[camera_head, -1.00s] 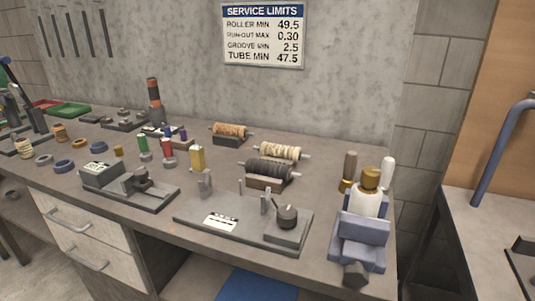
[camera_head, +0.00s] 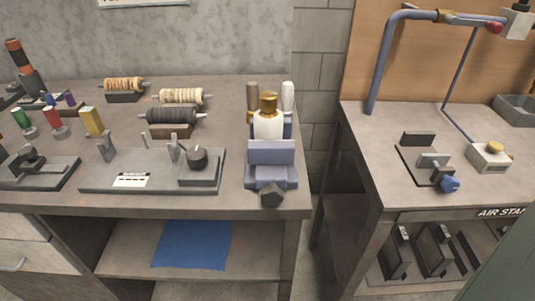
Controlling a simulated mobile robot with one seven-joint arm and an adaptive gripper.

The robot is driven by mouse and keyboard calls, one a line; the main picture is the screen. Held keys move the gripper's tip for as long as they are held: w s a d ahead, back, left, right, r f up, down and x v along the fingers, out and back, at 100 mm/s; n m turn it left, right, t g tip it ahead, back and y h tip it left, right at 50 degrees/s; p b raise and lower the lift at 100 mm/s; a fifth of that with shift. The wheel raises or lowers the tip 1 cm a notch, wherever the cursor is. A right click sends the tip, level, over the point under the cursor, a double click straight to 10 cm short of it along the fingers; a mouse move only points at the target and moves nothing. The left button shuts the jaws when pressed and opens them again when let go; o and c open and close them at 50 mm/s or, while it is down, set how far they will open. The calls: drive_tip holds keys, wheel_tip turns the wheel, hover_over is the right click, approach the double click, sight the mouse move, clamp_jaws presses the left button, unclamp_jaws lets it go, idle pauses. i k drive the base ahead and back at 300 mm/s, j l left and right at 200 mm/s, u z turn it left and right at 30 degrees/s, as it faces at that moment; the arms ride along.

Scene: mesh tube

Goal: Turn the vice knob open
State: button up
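A blue-grey vice (camera_head: 271,155) stands at the right front corner of the main bench. A dark faceted knob (camera_head: 271,195) sticks out of its front, over the bench edge. A white cylinder with a brass-coloured top (camera_head: 268,118) stands upright at the vice, behind its front jaw; I cannot tell whether it is clamped. A second small clamp-like fixture (camera_head: 430,161) lies on the right bench, with a blue knob (camera_head: 450,184) at its front end. My gripper is not in view.
The main bench (camera_head: 235,190) also bears a flat gauge plate (camera_head: 100,183) and several rollers on cradles. The right bench (camera_head: 380,135) has a bent blue pipe (camera_head: 377,65) and a grey box with a yellow button (camera_head: 490,157). A gap separates the benches. A blue sheet (camera_head: 193,245) lies on the shelf below.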

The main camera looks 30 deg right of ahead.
sight(271, 195)
drive_tip(key=k+j+z, duration=0.3)
drive_tip(key=j, duration=0.25)
drive_tip(key=k+j+z, duration=0.3)
drive_tip(key=k+j, duration=0.1)
drive_tip(key=k, duration=0.1)
